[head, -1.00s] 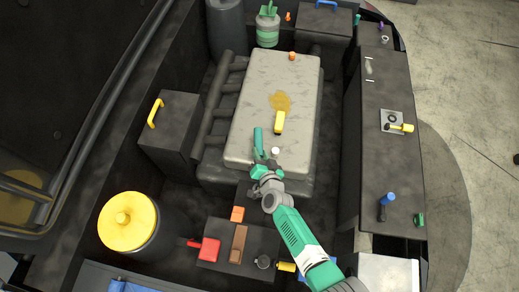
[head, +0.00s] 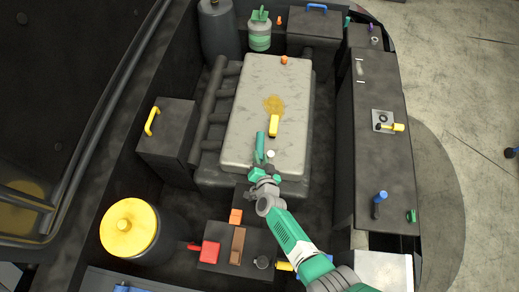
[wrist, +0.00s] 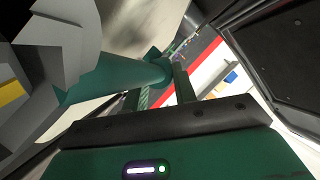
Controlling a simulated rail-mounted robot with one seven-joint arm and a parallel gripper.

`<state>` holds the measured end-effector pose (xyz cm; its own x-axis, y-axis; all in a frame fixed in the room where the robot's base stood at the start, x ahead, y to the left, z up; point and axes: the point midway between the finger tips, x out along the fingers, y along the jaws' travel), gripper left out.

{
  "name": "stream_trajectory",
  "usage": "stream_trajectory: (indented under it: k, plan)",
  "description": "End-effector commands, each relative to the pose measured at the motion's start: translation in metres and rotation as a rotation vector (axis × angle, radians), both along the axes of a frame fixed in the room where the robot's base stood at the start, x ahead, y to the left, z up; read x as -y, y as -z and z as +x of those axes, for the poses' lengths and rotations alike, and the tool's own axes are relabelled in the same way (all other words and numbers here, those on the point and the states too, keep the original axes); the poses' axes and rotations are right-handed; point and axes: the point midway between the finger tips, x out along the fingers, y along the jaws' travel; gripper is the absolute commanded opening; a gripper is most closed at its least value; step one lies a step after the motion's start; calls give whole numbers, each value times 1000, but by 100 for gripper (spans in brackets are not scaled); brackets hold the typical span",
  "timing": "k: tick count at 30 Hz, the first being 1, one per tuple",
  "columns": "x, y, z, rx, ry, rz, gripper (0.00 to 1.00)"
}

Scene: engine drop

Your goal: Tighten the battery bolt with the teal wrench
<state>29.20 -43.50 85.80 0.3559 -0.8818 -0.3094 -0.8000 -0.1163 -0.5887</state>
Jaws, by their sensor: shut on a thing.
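The teal wrench (head: 260,146) is in my gripper (head: 261,167), over the near edge of the pale engine cover in the head view. My gripper is shut on it. In the wrist view, a thick teal shaft (wrist: 120,78), seemingly the wrench, passes close to the dark jaws (wrist: 163,92). The battery seems to be the dark box (head: 216,261) at bottom centre of the head view, with a red cap (head: 209,252), a brown bar (head: 237,245) and an orange block (head: 236,216). A small dark round piece (head: 262,262) sits at its right; I cannot tell whether it is the bolt.
The engine cover (head: 268,90) carries a yellow handle (head: 273,125) and a white knob (head: 270,154). A yellow-lidded canister (head: 129,228) stands at lower left. A dark ledge (head: 385,165) on the right holds a blue-topped piece (head: 380,198) and a yellow-handled piece (head: 395,127).

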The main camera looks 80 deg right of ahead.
Motion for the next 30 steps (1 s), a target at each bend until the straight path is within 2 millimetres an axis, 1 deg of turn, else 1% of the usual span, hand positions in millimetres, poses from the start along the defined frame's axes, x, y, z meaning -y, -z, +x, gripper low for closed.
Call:
stream_trajectory:
  k: [8,30]
  plan:
    - [0,-3,0,1,0,-1,0]
    - [0,-64,1,1,-1,-1,0]
